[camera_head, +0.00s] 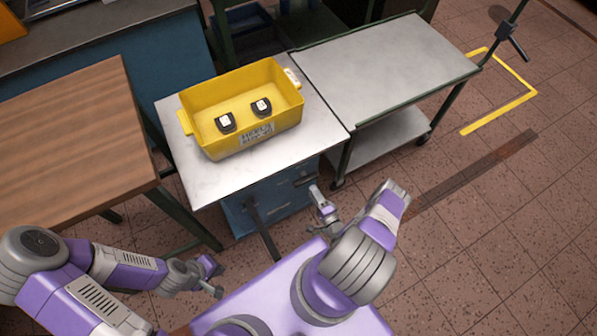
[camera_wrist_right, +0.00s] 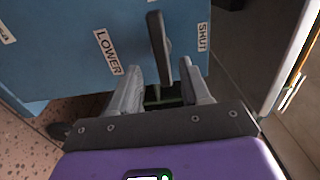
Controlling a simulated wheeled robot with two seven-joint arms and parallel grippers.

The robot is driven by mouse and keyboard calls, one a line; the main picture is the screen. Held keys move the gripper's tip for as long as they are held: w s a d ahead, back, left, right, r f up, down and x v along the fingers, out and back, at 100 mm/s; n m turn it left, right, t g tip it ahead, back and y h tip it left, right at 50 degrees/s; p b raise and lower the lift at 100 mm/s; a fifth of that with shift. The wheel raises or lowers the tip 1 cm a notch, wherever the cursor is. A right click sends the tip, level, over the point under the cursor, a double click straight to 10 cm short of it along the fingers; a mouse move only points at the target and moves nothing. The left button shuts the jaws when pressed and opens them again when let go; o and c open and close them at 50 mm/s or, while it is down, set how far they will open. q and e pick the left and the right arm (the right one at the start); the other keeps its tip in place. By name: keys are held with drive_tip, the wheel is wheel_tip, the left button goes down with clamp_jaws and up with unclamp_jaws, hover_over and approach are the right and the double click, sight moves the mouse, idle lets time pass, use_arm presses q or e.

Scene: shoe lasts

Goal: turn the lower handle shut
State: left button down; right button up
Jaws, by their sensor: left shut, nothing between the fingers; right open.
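The lower handle (camera_wrist_right: 158,45) is a dark grey lever on a blue cabinet front, in the right wrist view. It stands roughly upright in that picture, between a "LOWER" label (camera_wrist_right: 107,52) and a "SHUT" label (camera_wrist_right: 202,36). My right gripper (camera_wrist_right: 160,78) is open, with its fingers on either side of the lever's near end. I cannot tell whether they touch it. In the head view, my right gripper (camera_head: 317,192) is beside the blue cabinet (camera_head: 285,200). My left gripper (camera_head: 217,279) is shut and empty, low and apart from the cabinet.
A yellow bin (camera_head: 215,141) with two dark items stands on the white-topped table (camera_head: 185,160) above the cabinet. A grey wheeled cart (camera_head: 385,60) adjoins on the right. A wooden table (camera_head: 65,140) stands left. The tiled floor at right is largely open.

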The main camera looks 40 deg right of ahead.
sight(307, 182)
drive_tip(key=shift+w+d+b, duration=0.25)
drive_tip(key=shift+w+b, duration=0.1)
drive_tip(key=shift+w, duration=1.4)
drive_tip(key=shift+w+d+b, duration=0.2)
drive_tip(key=shift+w+b, duration=0.15)
drive_tip(key=shift+w, duration=1.4)
clamp_jaws()
